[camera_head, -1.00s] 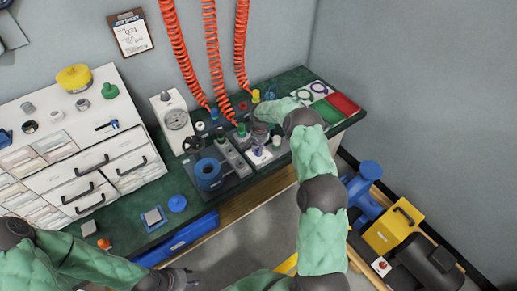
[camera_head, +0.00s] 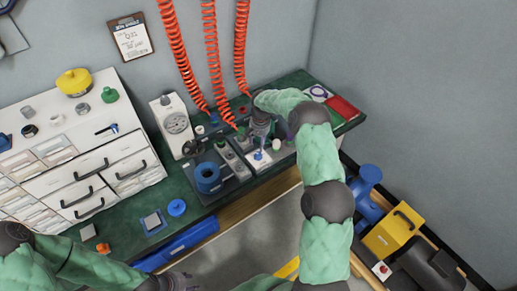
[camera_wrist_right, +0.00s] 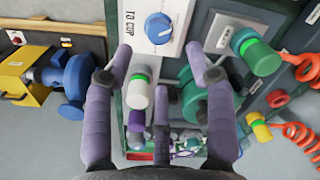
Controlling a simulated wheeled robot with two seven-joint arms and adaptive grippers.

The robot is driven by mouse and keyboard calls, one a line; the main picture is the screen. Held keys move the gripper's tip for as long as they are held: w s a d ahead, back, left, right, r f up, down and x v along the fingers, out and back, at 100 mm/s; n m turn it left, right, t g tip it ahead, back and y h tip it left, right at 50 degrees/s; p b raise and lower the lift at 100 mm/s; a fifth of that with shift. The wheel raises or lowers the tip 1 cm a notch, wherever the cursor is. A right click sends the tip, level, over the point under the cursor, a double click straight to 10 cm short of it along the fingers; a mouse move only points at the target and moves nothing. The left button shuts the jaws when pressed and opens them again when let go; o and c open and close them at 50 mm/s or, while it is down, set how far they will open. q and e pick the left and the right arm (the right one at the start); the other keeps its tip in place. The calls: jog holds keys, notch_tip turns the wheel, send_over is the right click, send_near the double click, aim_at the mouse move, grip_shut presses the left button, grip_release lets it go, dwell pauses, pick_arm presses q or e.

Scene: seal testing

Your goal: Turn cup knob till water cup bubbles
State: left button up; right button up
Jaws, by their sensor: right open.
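A blue knob (camera_wrist_right: 158,28) sits on a white plate marked "TO CUP" in the right wrist view. It shows in the head view as a small blue spot on a white plate (camera_head: 258,155). My right gripper (camera_wrist_right: 158,65) has its purple-padded fingers spread and empty. The knob lies just beyond the fingertips, apart from them in the picture. In the head view my right gripper (camera_head: 260,130) hangs over the bench fittings by the knob. My left gripper (camera_head: 175,283) is at the bottom edge; its fingers are unclear. I cannot pick out a water cup with certainty.
A white cylinder with a green band (camera_wrist_right: 138,100) stands near the left finger. A green-capped fitting (camera_wrist_right: 258,52) and red coiled hoses (camera_wrist_right: 298,136) are on the right. A blue ring (camera_head: 208,177) and a gauge unit (camera_head: 176,123) stand on the green bench (camera_head: 112,255).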

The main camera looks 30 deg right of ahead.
jog(key=shift+r, duration=2.3)
jog(key=shift+s+f, duration=0.1)
